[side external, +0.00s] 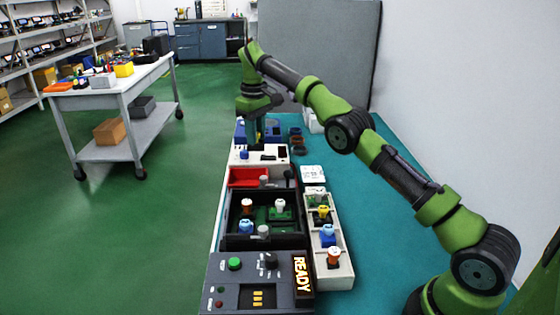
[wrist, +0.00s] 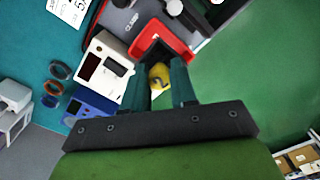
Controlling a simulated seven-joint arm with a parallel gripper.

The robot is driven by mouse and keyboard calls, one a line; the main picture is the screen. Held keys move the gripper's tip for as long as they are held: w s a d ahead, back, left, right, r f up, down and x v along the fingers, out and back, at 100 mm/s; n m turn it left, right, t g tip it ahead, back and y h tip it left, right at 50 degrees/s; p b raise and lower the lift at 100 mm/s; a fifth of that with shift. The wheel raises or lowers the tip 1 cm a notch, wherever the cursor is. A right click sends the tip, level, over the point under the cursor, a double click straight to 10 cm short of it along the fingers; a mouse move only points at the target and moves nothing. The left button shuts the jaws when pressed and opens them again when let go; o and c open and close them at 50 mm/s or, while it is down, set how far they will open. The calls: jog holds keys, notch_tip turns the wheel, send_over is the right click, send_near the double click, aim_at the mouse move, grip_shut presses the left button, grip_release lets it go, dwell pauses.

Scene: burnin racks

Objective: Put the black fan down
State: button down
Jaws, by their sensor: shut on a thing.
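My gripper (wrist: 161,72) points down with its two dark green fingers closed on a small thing. A yellow knob-like part with a dark mark (wrist: 160,78) shows between the fingers, and a dark shape lies just beyond it. I take this to be the black fan, though most of its body is hidden. In the side external view my gripper (side external: 256,141) is over the back of the row of equipment, by the white box (side external: 240,158). The held thing cannot be made out there. Whether it touches anything below is unclear.
A red tray (side external: 246,178) lies in front of the white box, then a black rack (side external: 230,231) with knobbed modules. A pale rack (side external: 343,264) with several modules stands right of it. The READY panel (side external: 303,275) is nearest. A blue box (wrist: 92,104) and rings are behind.

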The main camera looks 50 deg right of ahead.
notch_tip(320, 180, down, 10)
dwell(0.6)
jog(key=shift+f, duration=0.1)
jog(key=shift+f, duration=0.45)
jog(key=c, duration=0.9)
grip_release()
